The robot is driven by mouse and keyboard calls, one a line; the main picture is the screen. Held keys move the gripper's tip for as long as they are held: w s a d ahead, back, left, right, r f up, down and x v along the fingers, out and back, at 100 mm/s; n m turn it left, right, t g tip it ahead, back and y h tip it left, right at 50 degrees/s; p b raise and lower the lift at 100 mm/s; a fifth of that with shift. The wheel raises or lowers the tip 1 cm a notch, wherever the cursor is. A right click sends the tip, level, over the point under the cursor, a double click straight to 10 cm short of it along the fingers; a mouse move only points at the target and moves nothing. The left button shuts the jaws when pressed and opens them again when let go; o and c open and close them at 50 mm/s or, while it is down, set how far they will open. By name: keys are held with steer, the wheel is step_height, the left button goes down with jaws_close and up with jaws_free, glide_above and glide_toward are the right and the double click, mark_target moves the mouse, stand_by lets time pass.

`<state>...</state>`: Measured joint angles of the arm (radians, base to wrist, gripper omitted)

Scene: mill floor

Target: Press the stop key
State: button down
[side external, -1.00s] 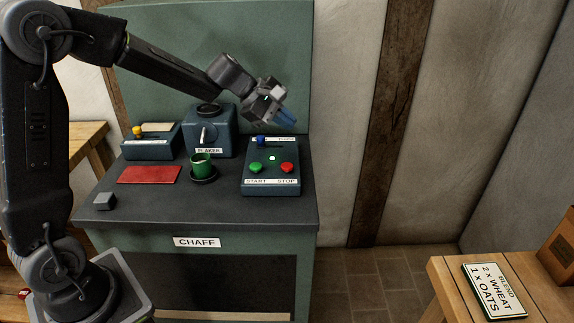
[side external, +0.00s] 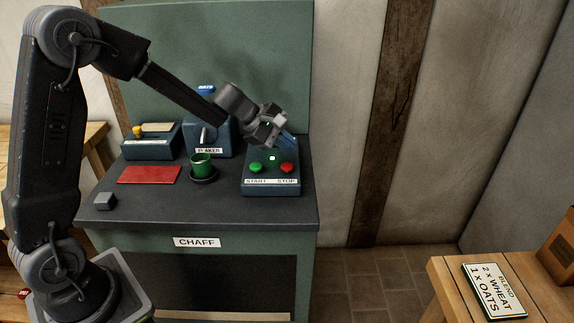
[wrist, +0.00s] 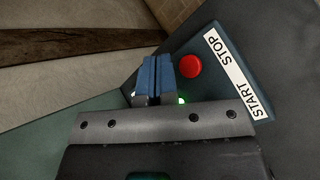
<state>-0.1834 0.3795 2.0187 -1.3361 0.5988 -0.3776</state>
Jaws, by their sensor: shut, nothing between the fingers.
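The stop key is a round red button (side external: 287,168) on the right of a dark blue control box (side external: 270,188), above the word STOP. A green start button (side external: 256,169) sits to its left, and a small lit lamp (side external: 272,158) lies between and behind them. My gripper (side external: 291,144) is shut and empty, its blue fingertips pointing down just behind and above the red button. In the wrist view the shut blue fingers (wrist: 157,72) appear beside the red button (wrist: 190,66), apart from it in the picture. The back of the box is hidden by my gripper.
A green cup (side external: 201,163) on a dark saucer (side external: 203,179) stands left of the box. The flaker (side external: 222,140) is behind it. A red mat (side external: 149,175), a grey block (side external: 104,201) and a yellow-knobbed box (side external: 150,149) lie further left.

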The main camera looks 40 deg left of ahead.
mark_target(286, 166)
steer(key=shift+f, duration=1.45)
stand_by(1.0)
steer(key=shift+f, duration=0.4)
steer(key=shift+f, duration=0.55)
stand_by(0.5)
steer(key=shift+r, duration=1)
steer(key=shift+r, duration=0.1)
steer(key=shift+r, duration=2.35)
